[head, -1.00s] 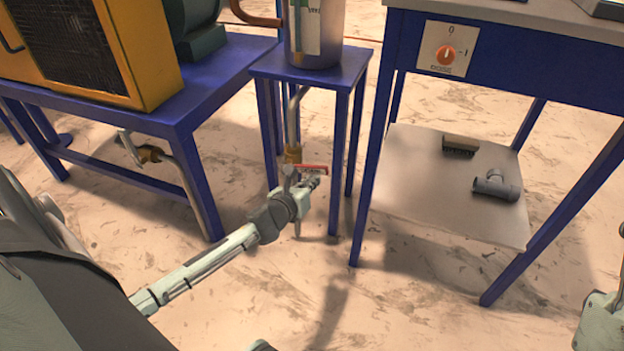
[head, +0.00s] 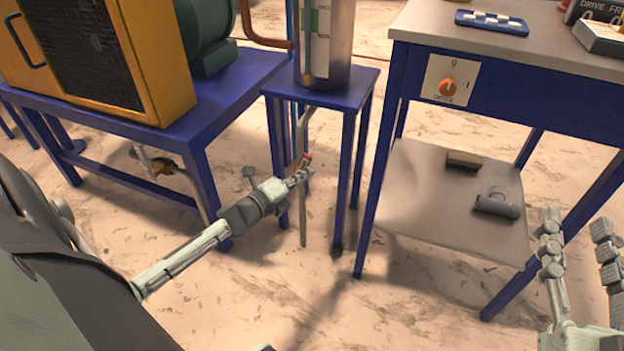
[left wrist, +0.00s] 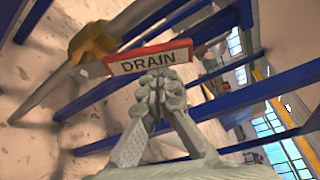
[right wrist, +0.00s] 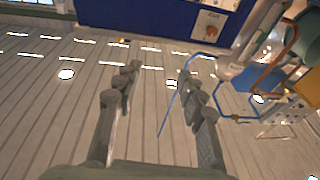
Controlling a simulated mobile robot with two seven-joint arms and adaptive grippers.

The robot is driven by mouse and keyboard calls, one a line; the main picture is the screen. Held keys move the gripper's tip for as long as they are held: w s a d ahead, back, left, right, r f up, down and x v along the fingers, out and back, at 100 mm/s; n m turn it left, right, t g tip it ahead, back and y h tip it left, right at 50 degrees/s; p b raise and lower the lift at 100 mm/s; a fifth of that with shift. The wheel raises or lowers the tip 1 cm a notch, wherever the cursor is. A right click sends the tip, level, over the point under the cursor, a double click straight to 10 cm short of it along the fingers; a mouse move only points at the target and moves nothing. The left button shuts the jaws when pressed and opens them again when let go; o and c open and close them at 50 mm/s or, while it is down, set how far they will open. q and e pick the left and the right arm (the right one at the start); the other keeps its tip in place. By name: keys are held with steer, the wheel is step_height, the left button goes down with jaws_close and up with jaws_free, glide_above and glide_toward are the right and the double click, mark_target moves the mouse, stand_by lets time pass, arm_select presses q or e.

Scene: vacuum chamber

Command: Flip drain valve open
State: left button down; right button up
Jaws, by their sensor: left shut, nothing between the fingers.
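The drain valve has a brass body (left wrist: 92,45) on a pipe and a red handle with a white DRAIN label (left wrist: 150,62), both clear in the left wrist view. The handle points away from the body at an angle to the pipe. In the head view only a small red bit of the handle (head: 308,156) shows, below the small blue stand. My left gripper (left wrist: 160,84) is shut and empty, its fingertips right at the label's lower edge; touching or just apart I cannot tell. It hides the valve partly in the head view (head: 300,176). My right gripper (head: 580,232) is open and empty.
A steel vessel (head: 325,50) stands on the small blue stand (head: 345,98). A blue bench (head: 170,118) with a yellow-framed machine is left. A blue table with an orange knob (head: 447,87) is right, its lower shelf (head: 410,215) holding a brush and grey pipe fitting.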

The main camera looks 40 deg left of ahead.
mark_target(299, 164)
arm_select(q)
steer(key=shift+s+a+r+n+t, duration=0.1)
steer(key=shift+a+r+n+t, duration=0.1)
steer(key=shift+a+n, duration=0.3)
steer(key=shift+s+a+r+n+t, duration=0.1)
steer(key=shift+a+r+n+t, duration=0.1)
steer(key=shift+a+n, duration=0.3)
steer(key=shift+s+a+r+n+t+b, duration=0.15)
steer(key=shift+a+n, duration=0.15)
steer(key=shift+n, duration=0.25)
steer(key=shift+s+a+r+n+t+b, duration=0.15)
steer(key=shift+a+n, duration=0.15)
steer(key=shift+n, duration=0.25)
steer(key=shift+w+h, duration=0.1)
steer(key=shift+h, duration=0.2)
arm_select(e)
steer(key=r, duration=0.1)
steer(key=t, duration=0.1)
steer(key=s+r, duration=0.1)
steer(key=shift+s+a+r+y, duration=0.1)
steer(key=shift+a+r+y, duration=0.2)
steer(key=shift+r+y, duration=0.1)
arm_select(q)
steer(key=shift+a, duration=0.15)
arm_select(e)
steer(key=shift+d+t, duration=0.15)
steer(key=shift+t, duration=0.15)
